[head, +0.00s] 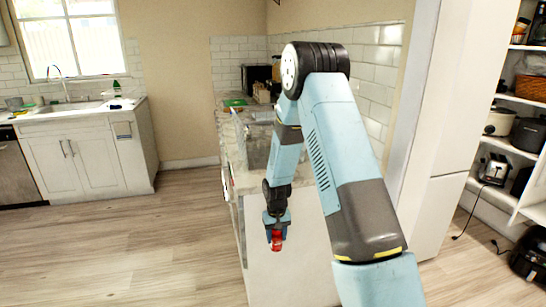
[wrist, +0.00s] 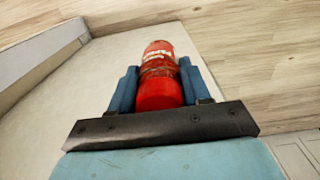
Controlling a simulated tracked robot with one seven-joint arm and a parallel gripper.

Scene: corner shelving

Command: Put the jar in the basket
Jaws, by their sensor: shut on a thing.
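My gripper (head: 276,229) is shut on a red jar (head: 276,241) and hangs in front of the white end panel of the counter. In the wrist view, the red jar (wrist: 158,92) with pale and dark lettering sits between the two blue fingers of my gripper (wrist: 157,70). Its lower end is hidden by the gripper's dark plate. A brown woven basket (head: 531,88) stands on the shelving at the right edge of the head view, far from my gripper. Its right side is cut off by the frame, and I cannot see inside it.
The shelving (head: 537,193) also holds dark pots and a toaster (head: 494,169). A tall white panel (head: 440,130) stands between the counter (head: 232,150) and the shelving. A sink cabinet (head: 85,155) is at the left. The wooden floor (head: 130,245) is clear at left.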

